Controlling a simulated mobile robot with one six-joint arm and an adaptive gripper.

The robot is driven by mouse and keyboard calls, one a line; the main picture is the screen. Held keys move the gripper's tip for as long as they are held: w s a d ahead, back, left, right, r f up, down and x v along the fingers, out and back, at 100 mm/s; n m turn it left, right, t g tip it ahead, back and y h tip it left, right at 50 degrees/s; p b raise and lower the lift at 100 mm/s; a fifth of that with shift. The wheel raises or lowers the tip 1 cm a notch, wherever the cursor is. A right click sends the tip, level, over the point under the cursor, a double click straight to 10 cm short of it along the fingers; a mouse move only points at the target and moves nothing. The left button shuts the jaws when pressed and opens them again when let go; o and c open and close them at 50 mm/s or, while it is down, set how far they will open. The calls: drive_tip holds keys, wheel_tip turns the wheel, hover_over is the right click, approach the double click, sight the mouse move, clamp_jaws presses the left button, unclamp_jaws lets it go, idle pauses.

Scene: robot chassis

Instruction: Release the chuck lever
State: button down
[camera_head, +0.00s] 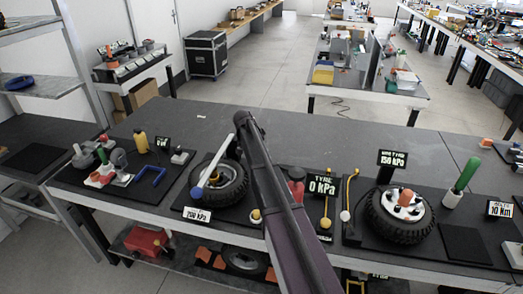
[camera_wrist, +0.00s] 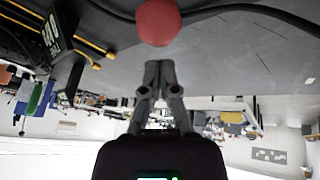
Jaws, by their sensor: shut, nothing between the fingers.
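A red ball-shaped knob (camera_wrist: 158,22) is large at the top of the wrist view; I take it to be the lever's end. My gripper (camera_wrist: 159,66) has its two grey fingers shut together, empty, with the tips pointing towards the knob and apart from it in the picture. The lever's shaft and its joint do not show there. In the head view, a red part (camera_head: 297,190) stands between my dark arm link and the "0 kPa" sign (camera_head: 321,186); it may be the same lever. My gripper cannot be made out in the head view.
A wheel (camera_head: 236,186) stands left of my arm, crossed by a pale bar with a blue end (camera_head: 198,191). Another wheel (camera_head: 400,229) and a green-handled tool (camera_head: 467,173) stand right. A dark cable (camera_wrist: 225,12) runs behind the knob. The rear bench strip is clear.

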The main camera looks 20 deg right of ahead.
idle(0.3)
drive_tip(key=shift+d, duration=0.1)
wheel_tip(320, 180, up, 9)
drive_tip(key=w+a+p, duration=0.1)
drive_tip(key=p, duration=0.8)
drive_tip(key=shift+w+a+r, duration=0.15)
drive_tip(key=shift+w+a, duration=0.05)
drive_tip(key=shift+w, duration=0.05)
idle(0.6)
drive_tip(key=s+a+n+y, duration=0.2)
drive_tip(key=s+a+n, duration=0.2)
drive_tip(key=s, duration=0.7)
drive_tip(key=s+a+f+n+y, duration=0.1)
drive_tip(key=s+a+n, duration=0.3)
drive_tip(key=s, duration=0.8)
drive_tip(key=s+a+f+n+y, duration=0.1)
drive_tip(key=s+a+n, duration=0.4)
drive_tip(key=s, duration=0.6)
drive_tip(key=shift+s+a+f+y, duration=0.15)
drive_tip(key=shift+s+a+y, duration=0.1)
drive_tip(key=shift+y, duration=0.55)
